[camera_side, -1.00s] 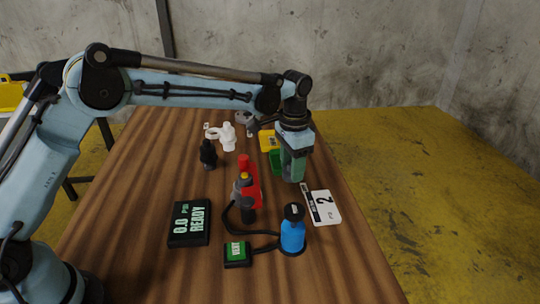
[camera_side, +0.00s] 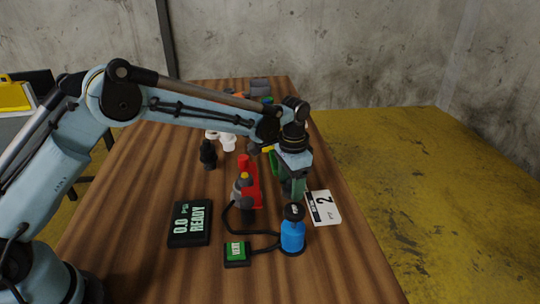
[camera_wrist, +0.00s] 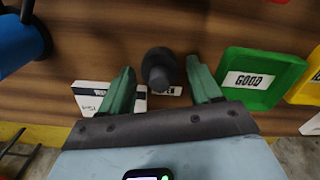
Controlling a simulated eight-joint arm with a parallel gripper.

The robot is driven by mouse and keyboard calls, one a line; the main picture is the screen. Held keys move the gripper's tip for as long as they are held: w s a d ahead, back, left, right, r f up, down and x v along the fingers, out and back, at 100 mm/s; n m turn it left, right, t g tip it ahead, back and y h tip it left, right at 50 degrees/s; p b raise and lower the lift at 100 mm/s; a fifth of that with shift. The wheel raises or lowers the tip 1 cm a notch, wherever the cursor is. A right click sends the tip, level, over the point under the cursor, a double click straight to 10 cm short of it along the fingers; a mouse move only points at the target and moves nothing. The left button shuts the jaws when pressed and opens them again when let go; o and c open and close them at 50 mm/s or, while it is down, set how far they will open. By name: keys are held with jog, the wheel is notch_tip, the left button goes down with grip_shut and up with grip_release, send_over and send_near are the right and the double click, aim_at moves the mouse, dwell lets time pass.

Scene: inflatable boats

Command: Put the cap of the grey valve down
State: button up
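My gripper (camera_side: 293,192) is low over the right part of the table, beside a white card marked 2 (camera_side: 326,209). In the wrist view its two green fingers (camera_wrist: 156,68) stand apart. A dark grey, round, knob-like piece, which looks like the grey cap (camera_wrist: 158,72), is between them, with a gap on each side. I cannot tell whether it rests on the table. It is hidden in the side view. The grey valve itself is not clearly visible; my arm covers that area.
A green tray marked GOOD (camera_wrist: 258,78) lies close to the right finger, with a yellow tray (camera_wrist: 308,82) beyond. A blue bottle (camera_side: 292,236), a red valve (camera_side: 251,185), a black valve (camera_side: 208,154), a white valve (camera_side: 228,142) and a gauge display (camera_side: 190,224) stand around. Table edge is near.

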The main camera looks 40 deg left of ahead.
aim_at(291, 180)
jog(key=shift+o, duration=0.6)
jog(key=shift+r, duration=0.1)
jog(key=s+a+r+n+t, duration=0.1)
jog(key=s+a+r, duration=0.1)
jog(key=r, duration=0.6)
jog(key=s+a+r+t, duration=0.1)
jog(key=s+a+r, duration=0.15)
jog(key=r, duration=0.65)
jog(key=s+a+f+n+t, duration=0.2)
jog(key=s+a, duration=0.1)
jog(key=s, duration=0.5)
jog(key=s+a+f+n+t, duration=0.2)
jog(key=s+a+t, duration=0.1)
jog(key=s, duration=0.6)
jog(key=shift+s+a+n, duration=0.25)
jog(key=shift+a+n, duration=0.15)
jog(key=shift+a, duration=0.05)
